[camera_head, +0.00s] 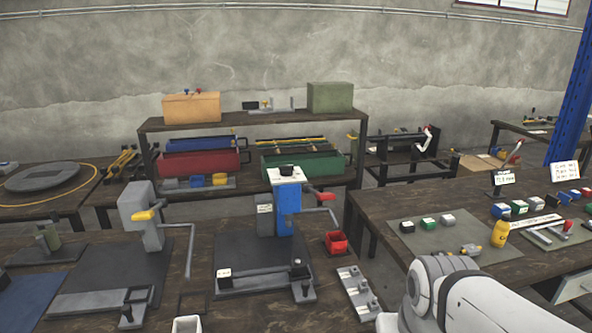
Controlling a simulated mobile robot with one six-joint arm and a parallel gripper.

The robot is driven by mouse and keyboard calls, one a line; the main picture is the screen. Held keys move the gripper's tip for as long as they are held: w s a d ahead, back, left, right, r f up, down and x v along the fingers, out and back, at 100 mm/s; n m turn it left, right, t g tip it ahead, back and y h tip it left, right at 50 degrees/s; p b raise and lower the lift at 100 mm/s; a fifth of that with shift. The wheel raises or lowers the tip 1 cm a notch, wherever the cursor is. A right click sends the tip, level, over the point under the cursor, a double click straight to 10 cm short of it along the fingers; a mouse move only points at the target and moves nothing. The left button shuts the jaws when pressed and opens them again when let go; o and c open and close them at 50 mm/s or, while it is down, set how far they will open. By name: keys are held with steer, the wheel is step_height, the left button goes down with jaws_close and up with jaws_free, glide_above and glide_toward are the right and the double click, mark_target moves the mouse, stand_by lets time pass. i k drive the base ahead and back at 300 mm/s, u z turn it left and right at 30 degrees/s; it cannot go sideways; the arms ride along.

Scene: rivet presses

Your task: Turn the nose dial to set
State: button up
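A blue and white rivet press (286,205) stands on a dark mat near the middle. It has a black round knob on its white top, a red part at its upper right and a bent grey lever at its right. A grey press (142,215) with a yellow part and a long bent handle stands to its left. I cannot tell which part is the nose dial, and its setting is not readable. My gripper is out of view; only a white link of my arm shows at the bottom right.
A red bin (335,243) and a grey strip with small pegs (358,293) lie right of the blue press. The right-hand table (385,205) holds small coloured blocks, a yellow bottle (500,233) and label cards. A shelf (240,122) with boxes stands behind. A blue post (572,100) rises at right.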

mark_target(286, 171)
steer(key=u, duration=0.15)
steer(key=k, duration=0.3)
steer(key=z, duration=0.55)
steer(key=i, duration=1.2)
steer(key=u, duration=0.45)
